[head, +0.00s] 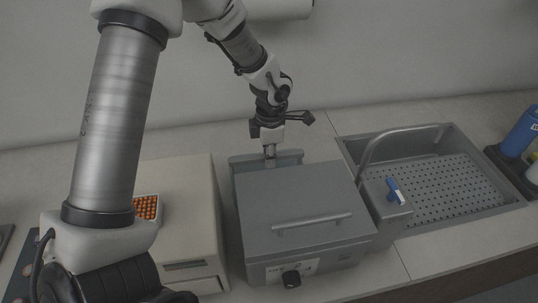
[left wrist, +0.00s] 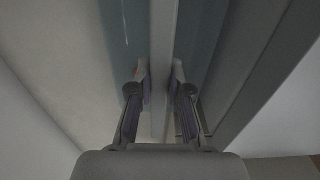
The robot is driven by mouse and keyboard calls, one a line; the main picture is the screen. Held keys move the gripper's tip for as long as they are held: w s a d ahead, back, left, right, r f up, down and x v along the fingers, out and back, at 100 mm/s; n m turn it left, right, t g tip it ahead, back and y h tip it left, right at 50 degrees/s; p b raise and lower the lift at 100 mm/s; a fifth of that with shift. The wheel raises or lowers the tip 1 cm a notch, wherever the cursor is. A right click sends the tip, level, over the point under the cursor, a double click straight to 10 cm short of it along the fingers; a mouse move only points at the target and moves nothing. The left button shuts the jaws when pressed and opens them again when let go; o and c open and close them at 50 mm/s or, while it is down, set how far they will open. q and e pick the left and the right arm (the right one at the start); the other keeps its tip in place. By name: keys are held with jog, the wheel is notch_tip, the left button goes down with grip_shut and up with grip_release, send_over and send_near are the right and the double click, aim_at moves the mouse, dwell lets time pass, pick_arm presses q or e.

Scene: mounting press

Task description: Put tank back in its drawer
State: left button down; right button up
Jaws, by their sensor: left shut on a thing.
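The tank (head: 290,157), a bluish-grey part, shows as a strip behind the grey box-shaped machine (head: 297,193); most of it is hidden by the machine. My left gripper (head: 269,153) points down at the tank's upper edge, behind the machine's lid. In the left wrist view my left gripper (left wrist: 160,85) is shut on a narrow light-grey bar (left wrist: 161,40) of the tank, one finger on each side, with bluish walls (left wrist: 200,50) beside it. I cannot tell whether the tank is lifted or resting. No drawer can be made out clearly. My right gripper is not in view.
The machine has a lid handle (head: 312,221) and a black knob (head: 291,279). A beige box (head: 185,205) stands left of it, with a tray of orange pieces (head: 146,208) nearby. A sink (head: 470,190) with a faucet (head: 400,131) lies at right. The wall is close behind.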

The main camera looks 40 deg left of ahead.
pick_arm(q)
jog(key=c, duration=1.1)
grip_release()
jog(key=shift+s+d, duration=0.1)
